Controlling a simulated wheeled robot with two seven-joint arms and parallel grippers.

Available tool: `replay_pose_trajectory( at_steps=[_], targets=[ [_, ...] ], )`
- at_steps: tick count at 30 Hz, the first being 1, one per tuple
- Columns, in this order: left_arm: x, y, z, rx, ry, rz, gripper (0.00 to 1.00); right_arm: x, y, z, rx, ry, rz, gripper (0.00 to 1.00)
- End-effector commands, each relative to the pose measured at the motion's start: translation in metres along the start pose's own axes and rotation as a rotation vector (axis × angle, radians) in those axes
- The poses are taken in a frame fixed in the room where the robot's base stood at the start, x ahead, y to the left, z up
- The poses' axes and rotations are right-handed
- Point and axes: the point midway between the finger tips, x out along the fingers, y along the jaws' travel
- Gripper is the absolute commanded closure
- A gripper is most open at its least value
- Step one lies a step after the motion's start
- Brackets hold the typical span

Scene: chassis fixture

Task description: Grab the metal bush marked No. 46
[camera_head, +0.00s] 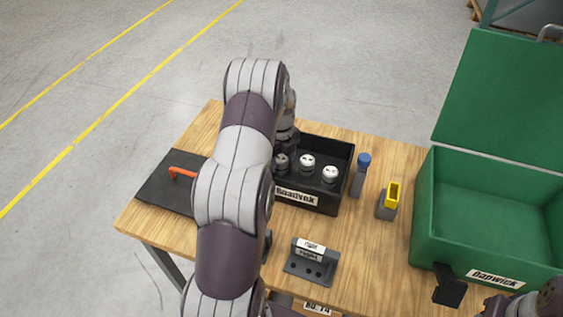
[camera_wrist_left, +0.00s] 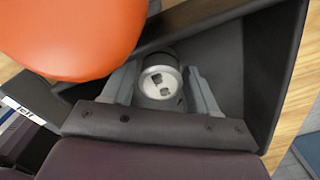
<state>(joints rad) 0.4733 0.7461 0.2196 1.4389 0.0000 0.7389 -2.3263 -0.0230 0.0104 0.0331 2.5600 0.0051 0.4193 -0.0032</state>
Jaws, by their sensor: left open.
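Several white-topped metal bushes (camera_head: 307,161) stand in a black box (camera_head: 335,201) on the wooden table. In the left wrist view one bush (camera_wrist_left: 160,82) stands upright between the two grey fingers of my left gripper (camera_wrist_left: 164,90). The fingers are open, one on each side of it, with dark gaps visible. The marks on its top are too small to read. In the head view my left arm hides part of the box and most of the gripper.
A black mat (camera_head: 159,188) with an orange-handled item lies left. A grey holder (camera_head: 311,263) stands in front; a blue-topped item (camera_head: 362,170) and a yellow-topped block (camera_head: 391,199) stand right. An open green box (camera_head: 450,247) is beyond them. An orange shape (camera_wrist_left: 75,35) fills the wrist view's corner.

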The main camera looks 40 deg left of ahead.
Motion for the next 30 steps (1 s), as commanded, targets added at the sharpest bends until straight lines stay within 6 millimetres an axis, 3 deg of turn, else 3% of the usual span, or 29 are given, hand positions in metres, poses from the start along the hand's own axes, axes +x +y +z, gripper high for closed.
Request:
replay_pose_trajectory(
  at_steps=[3,9,11,14,15,24,30],
  targets=[
    [0.011,0.000,0.000,0.000,-0.001,-0.001,0.41,-0.003,0.000,0.000,0.000,-0.001,0.000,0.57],
    [0.013,0.000,0.000,0.000,-0.001,-0.002,0.41,-0.002,0.000,0.000,0.000,-0.001,0.000,0.57],
    [0.013,0.000,0.000,0.000,-0.001,-0.002,0.58,-0.002,0.000,0.000,0.000,-0.001,0.000,0.57],
    [0.013,0.000,0.000,0.000,-0.001,-0.002,0.90,-0.002,0.000,0.000,0.000,-0.001,0.000,0.57],
    [0.013,0.000,0.000,-0.001,-0.001,-0.002,0.93,-0.002,0.000,0.000,0.000,-0.001,0.000,0.57],
    [0.009,-0.001,0.001,0.000,-0.003,-0.003,0.93,0.000,0.000,0.000,0.000,-0.001,0.000,0.57],
    [-0.019,-0.001,0.001,-0.001,-0.006,-0.006,0.93,0.008,0.000,0.001,0.000,-0.001,0.000,0.57]
  ],
)
